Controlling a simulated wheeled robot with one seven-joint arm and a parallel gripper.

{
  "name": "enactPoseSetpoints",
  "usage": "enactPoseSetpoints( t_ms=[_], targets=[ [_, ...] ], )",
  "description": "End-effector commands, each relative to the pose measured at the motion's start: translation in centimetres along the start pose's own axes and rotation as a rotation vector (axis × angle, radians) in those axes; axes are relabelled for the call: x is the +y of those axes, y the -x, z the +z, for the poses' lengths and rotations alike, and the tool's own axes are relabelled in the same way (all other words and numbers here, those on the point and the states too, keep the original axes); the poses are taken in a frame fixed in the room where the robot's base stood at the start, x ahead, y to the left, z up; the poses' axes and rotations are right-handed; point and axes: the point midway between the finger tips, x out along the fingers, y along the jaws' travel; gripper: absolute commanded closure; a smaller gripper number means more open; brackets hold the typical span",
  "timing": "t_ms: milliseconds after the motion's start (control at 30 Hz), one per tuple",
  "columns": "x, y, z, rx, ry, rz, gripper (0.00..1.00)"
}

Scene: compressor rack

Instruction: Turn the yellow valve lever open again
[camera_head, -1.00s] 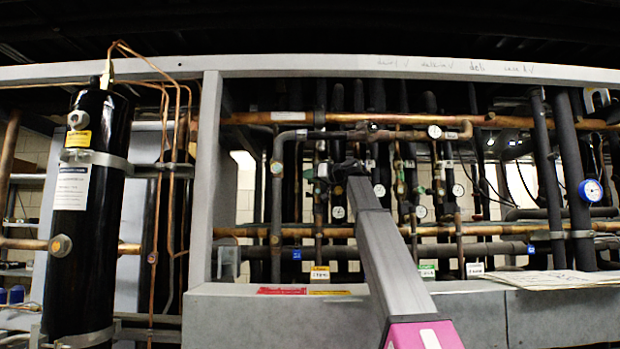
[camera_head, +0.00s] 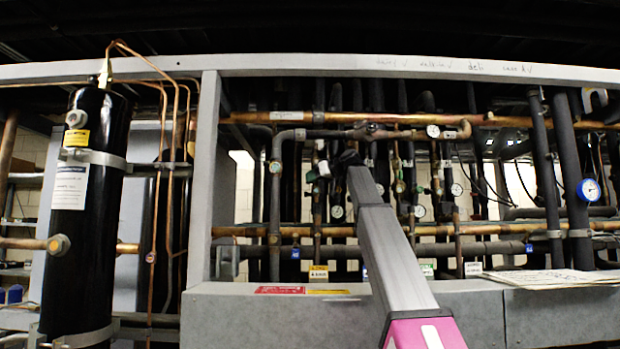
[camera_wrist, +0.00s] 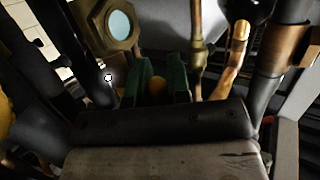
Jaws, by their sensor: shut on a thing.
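Only this end of the lever shows; the rest is hidden by the fingers and the dark gripper body. In the head view, my gripper (camera_head: 314,174) is at the pipes in the middle of the rack, left of the end of my arm. The lever cannot be made out there, and its angle cannot be told.
A brass fitting with a round sight glass (camera_wrist: 121,24) is close to the fingers. A copper pipe (camera_wrist: 232,62) stands on their right. In the head view, vertical pipes and gauges crowd the rack below a horizontal copper pipe (camera_head: 260,117). A grey ledge (camera_head: 250,320) runs along the front.

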Motion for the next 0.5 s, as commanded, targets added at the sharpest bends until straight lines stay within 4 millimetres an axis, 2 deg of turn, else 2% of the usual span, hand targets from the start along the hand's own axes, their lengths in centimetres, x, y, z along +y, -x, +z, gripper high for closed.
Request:
enactPoseSetpoints(
  t_ms=[300,333,500],
  targets=[
    [0.03,0.09,0.06,-0.013,0.008,0.002,1.0],
    [0.03,0.09,0.05,-0.013,0.008,0.002,0.73],
    [0.04,0.08,0.04,-0.012,0.008,0.002,0.72]
  ],
)
